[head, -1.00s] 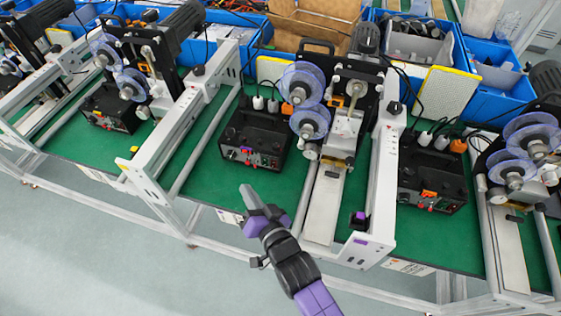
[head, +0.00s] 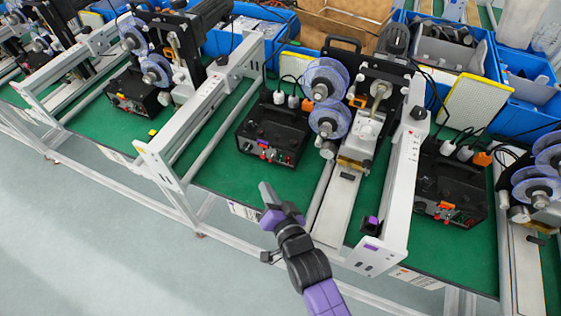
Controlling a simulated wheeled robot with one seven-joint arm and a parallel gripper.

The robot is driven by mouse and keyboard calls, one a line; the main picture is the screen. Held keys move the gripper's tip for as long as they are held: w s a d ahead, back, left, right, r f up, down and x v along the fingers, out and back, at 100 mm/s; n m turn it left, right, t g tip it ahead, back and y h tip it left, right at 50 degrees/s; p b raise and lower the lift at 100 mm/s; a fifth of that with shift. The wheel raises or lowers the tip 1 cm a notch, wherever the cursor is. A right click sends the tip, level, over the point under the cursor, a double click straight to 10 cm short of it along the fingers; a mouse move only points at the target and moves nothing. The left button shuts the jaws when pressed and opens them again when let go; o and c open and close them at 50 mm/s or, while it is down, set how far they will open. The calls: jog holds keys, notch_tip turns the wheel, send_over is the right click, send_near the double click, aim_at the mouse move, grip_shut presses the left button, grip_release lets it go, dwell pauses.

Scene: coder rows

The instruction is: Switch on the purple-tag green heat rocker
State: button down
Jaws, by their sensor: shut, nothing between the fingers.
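The purple tag (head: 371,247) is on the front end of the white frame of the centre-right coder. The black control box (head: 272,137) of that coder stands on the green table to the left of its reels. Its front panel (head: 266,152) carries small coloured controls, with red spots among them. They are too small for me to tell the green heat rocker or its position. My gripper (head: 268,200) is shut and empty, in front of and below the panel in the picture, apart from it.
A white frame rail (head: 190,135) runs left of the control box, and another (head: 408,165) runs right of the reels (head: 326,80). Neighbouring coders with similar black boxes (head: 448,185) stand on both sides. Blue bins (head: 240,40) line the back. Green table between is bare.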

aim_at(281, 157)
jog(key=w+b, duration=0.2)
jog(key=w+d+f+b, duration=0.1)
jog(key=w+b, duration=0.1)
jog(key=w+d+b, duration=0.1)
jog(key=b, duration=0.1)
jog(key=shift+w+f, duration=0.25)
jog(key=shift+w, duration=0.15)
jog(key=shift+w+d+r+b, duration=0.1)
jog(key=shift+w+d+b, duration=0.1)
jog(key=shift+w, duration=0.15)
jog(key=shift+w+d+b, duration=0.1)
jog(key=shift+w+b, duration=0.1)
jog(key=shift+w, duration=0.1)
dwell(1.2)
jog(key=shift+w+d+b, duration=0.1)
jog(key=shift+w+b, duration=0.25)
jog(key=shift+w, duration=0.05)
jog(key=shift+w+d, duration=0.1)
jog(key=shift+w, duration=0.2)
dwell(0.5)
jog(key=shift+s, duration=0.1)
jog(key=shift+s+a+p, duration=0.25)
jog(key=shift+s+p, duration=0.2)
jog(key=shift+s, duration=0.15)
